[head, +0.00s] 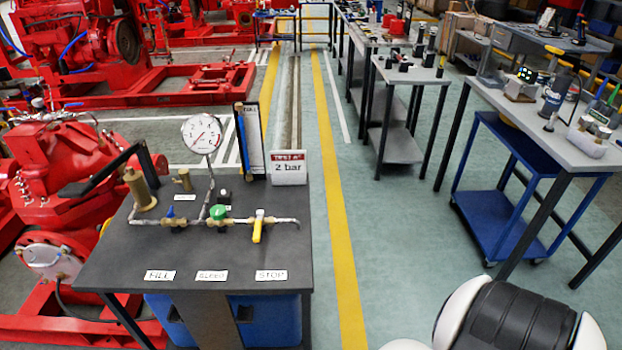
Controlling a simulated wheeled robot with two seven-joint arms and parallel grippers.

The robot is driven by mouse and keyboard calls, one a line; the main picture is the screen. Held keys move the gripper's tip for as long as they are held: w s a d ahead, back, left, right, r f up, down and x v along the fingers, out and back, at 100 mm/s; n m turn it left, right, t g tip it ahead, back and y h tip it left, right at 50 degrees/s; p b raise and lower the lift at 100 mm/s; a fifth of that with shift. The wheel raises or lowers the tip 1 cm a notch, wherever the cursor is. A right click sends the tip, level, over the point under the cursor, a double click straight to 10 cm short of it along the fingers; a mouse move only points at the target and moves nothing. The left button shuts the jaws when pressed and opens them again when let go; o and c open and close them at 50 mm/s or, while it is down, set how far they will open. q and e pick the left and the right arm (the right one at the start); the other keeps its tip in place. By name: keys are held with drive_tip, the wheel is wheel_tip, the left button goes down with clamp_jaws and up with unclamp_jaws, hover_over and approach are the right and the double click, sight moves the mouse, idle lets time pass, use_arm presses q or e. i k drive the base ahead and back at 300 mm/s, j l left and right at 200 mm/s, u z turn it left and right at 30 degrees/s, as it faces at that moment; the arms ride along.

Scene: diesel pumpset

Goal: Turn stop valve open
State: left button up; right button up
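The stop valve has a yellow lever (257,231) and sits at the right end of a thin pipe line on the dark bench (215,256). Its lever points toward the bench's front edge, crosswise to the pipe. A white STOP label (271,276) lies in front of it. A green-knobbed valve (218,212) and a blue-handled valve (171,214) sit to its left on the same line. Neither gripper is in view.
A pressure gauge (201,134) rises over the line. A "2 bar" sign (289,168) stands at the bench's back right. A brass hand pump (139,189) with a black handle is at left. Red pumpsets stand left; open floor (395,230) lies right.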

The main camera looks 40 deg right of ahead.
sight(259, 213)
drive_tip(key=z, duration=1)
